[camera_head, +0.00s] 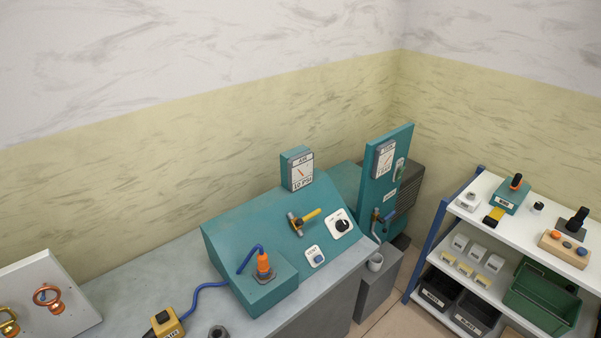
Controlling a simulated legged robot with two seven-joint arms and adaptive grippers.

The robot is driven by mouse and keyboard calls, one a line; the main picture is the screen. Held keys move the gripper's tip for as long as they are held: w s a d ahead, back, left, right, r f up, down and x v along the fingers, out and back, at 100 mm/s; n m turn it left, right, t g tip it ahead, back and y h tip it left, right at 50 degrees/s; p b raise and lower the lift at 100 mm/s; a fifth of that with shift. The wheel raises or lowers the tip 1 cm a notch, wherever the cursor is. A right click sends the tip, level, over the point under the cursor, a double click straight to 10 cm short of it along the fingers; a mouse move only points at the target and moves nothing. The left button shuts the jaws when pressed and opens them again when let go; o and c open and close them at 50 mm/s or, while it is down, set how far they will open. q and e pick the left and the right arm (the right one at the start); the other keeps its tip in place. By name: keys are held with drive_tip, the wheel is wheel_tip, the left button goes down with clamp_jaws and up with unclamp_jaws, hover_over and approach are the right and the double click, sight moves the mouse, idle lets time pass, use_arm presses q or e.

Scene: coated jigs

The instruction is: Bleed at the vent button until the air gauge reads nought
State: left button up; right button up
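The air gauge (299,170) is a teal box with a white face on top of the sloped teal console (232,238). Its face has a red needle and lettering that looks like "AIR" and "10 PSI"; the exact needle reading is too small to tell. The vent button (317,257) appears to be the blue button on a small white plate low on the console's slope; its label is too small to read surely. Neither of my grippers is in view, and nothing covers the gauge or button.
A yellow-handled valve (304,221) and a black knob on a white plate (342,225) sit near the button. An orange plug (264,265) with a blue cable stands on the console's left block. A second gauge panel (385,180) rises behind right. A white shelf (520,230) stands at right.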

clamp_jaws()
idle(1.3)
